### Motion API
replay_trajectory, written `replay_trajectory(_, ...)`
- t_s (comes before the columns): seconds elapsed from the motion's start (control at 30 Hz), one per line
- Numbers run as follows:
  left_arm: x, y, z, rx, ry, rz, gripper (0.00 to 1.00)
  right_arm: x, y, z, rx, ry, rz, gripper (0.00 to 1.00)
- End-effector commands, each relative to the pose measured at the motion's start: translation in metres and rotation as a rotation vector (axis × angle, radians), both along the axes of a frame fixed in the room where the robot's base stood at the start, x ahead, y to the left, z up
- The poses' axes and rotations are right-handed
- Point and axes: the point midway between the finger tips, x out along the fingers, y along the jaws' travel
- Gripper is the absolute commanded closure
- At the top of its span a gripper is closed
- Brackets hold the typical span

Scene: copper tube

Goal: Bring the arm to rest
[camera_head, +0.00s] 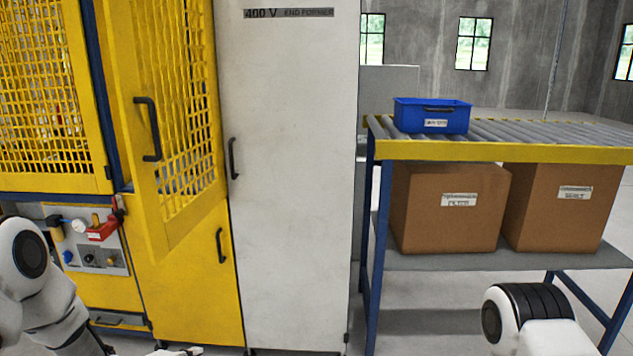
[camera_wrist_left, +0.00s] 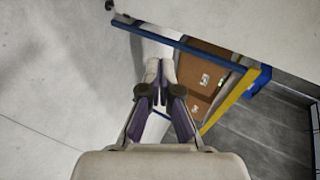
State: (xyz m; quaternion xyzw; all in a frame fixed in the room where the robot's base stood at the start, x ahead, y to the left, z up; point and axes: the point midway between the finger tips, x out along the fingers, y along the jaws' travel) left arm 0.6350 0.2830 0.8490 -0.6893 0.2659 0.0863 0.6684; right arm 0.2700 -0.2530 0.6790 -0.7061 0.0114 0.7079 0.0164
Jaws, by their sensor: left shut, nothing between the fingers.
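My left arm (camera_head: 45,290) comes in at the lower left of the head view, in front of the yellow machine. In the left wrist view my left gripper (camera_wrist_left: 159,70) is shut, with its two fingers together and nothing between them. Below the fingertips in that view are only floor and rack parts in the background. My right arm (camera_head: 535,318) shows at the lower right of the head view, in front of the rack. The right gripper is out of the picture.
A yellow machine (camera_head: 190,290) has a mesh door (camera_head: 150,200) standing ajar. A white cabinet (camera_head: 290,190) stands beside it. A roller rack (camera_head: 480,150) at right carries a blue bin (camera_head: 408,117), with cardboard boxes (camera_head: 425,200) on its lower shelf. Floor shows between cabinet and rack.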

Motion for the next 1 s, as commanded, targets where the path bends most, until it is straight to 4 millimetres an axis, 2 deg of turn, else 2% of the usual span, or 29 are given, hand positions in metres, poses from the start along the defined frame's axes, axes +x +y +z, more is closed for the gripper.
replay_trajectory(0.03, -0.028, -0.013, -0.036, -0.027, 0.111, 0.013, 1.00, 0.000, 0.000, 0.000, 0.000, 0.000, 0.000, 0.60)
replay_trajectory(0.1, -0.073, -0.027, -0.081, -0.089, 0.278, 0.072, 1.00, 0.000, 0.000, 0.000, 0.000, 0.000, 0.000, 0.60)
replay_trajectory(0.17, -0.116, -0.037, -0.115, -0.145, 0.428, 0.147, 1.00, 0.000, 0.000, 0.000, 0.000, 0.000, 0.000, 0.60)
replay_trajectory(0.2, -0.147, -0.042, -0.134, -0.184, 0.529, 0.214, 1.00, 0.000, 0.000, 0.000, 0.000, 0.000, 0.000, 0.60)
replay_trajectory(0.27, -0.196, -0.048, -0.158, -0.243, 0.684, 0.342, 1.00, 0.000, 0.000, 0.000, 0.000, 0.000, 0.000, 0.60)
replay_trajectory(0.3, -0.231, -0.049, -0.170, -0.281, 0.787, 0.453, 1.00, 0.000, 0.000, 0.000, 0.000, 0.000, 0.000, 0.60)
replay_trajectory(0.37, -0.285, -0.049, -0.180, -0.343, 0.930, 0.669, 1.00, 0.000, 0.000, 0.000, 0.000, 0.000, 0.000, 0.60)
replay_trajectory(0.4, -0.318, -0.046, -0.180, -0.390, 1.004, 0.850, 1.00, 0.000, 0.000, 0.001, 0.000, 0.000, 0.000, 0.60)
replay_trajectory(0.43, -0.334, -0.043, -0.177, -0.430, 1.033, 0.986, 1.00, 0.000, 0.000, 0.001, 0.000, 0.000, 0.000, 0.60)
replay_trajectory(0.5, -0.358, -0.034, -0.171, -0.527, 1.053, 1.267, 1.00, 0.000, 0.000, 0.000, 0.000, 0.000, 0.000, 0.60)
replay_trajectory(0.63, -0.367, -0.030, -0.170, -0.659, 1.022, 1.547, 1.00, 0.000, 0.000, 0.000, 0.000, 0.000, 0.000, 0.60)
replay_trajectory(0.73, -0.367, -0.030, -0.170, -0.697, 1.012, 1.602, 1.00, 0.000, 0.000, 0.000, 0.000, 0.000, 0.000, 0.60)
replay_trajectory(1.0, -0.366, -0.030, -0.170, -0.701, 1.010, 1.600, 1.00, 0.000, 0.000, 0.000, 0.000, 0.000, 0.000, 0.60)
